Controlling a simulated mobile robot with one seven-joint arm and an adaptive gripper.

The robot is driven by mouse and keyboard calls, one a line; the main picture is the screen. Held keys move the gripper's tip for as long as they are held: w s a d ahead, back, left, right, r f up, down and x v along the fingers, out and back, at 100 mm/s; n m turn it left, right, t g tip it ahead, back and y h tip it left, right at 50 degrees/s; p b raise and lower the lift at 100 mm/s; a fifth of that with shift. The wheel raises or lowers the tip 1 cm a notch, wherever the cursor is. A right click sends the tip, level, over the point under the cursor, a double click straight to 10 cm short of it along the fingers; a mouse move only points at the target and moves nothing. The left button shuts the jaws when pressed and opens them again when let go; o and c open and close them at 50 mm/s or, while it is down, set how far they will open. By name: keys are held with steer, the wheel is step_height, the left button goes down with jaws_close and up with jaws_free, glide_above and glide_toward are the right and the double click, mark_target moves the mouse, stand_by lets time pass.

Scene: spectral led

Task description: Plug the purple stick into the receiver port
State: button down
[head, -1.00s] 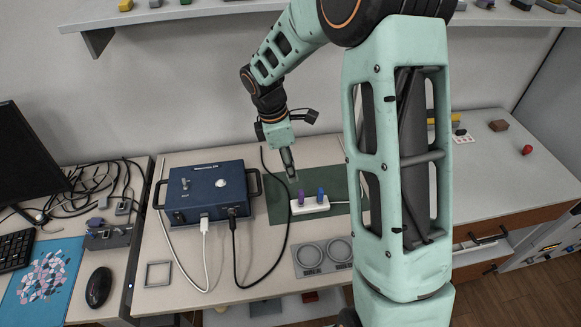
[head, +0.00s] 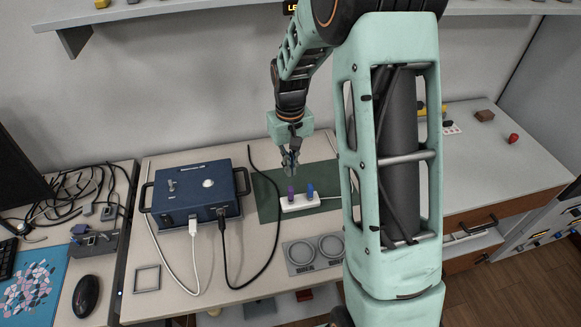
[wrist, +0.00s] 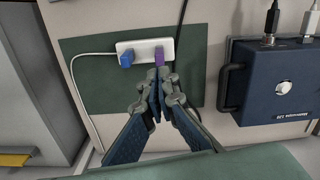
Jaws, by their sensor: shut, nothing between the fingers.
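The purple stick (head: 291,193) stands upright in a white hub (head: 300,205) on the green mat. A blue stick (head: 310,190) stands to its right in the same hub. In the wrist view the purple stick (wrist: 159,56) is straight ahead of my fingertips, with the blue stick (wrist: 126,58) to its left. My gripper (head: 289,165) is shut and empty, just above and behind the purple stick; in the wrist view its fingertips (wrist: 157,84) meet. A blue box (head: 196,195) with a knob, a switch and plugged cables stands left of the mat. I cannot make out which opening is the receiver port.
A black cable (head: 262,200) runs between the blue box and the hub. A grey plate with two rings (head: 315,252) lies in front. A square frame (head: 147,280) lies front left. The green mat (head: 270,208) has free room around the hub.

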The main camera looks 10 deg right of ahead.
mark_target(291, 189)
steer(key=shift+f, duration=0.3)
steer(key=shift+f+b, duration=2)
steer(key=shift+f, duration=0.75)
steer(key=shift+f+b, duration=0.3)
steer(key=shift+f, duration=0.05)
steer(key=shift+s+f, duration=0.1)
steer(key=shift+f, duration=0.15)
steer(key=shift+r+p, duration=0.9)
steer(key=shift+r, duration=0.7)
step_height(291, 189, up, 12)
steer(key=shift+f, duration=0.2)
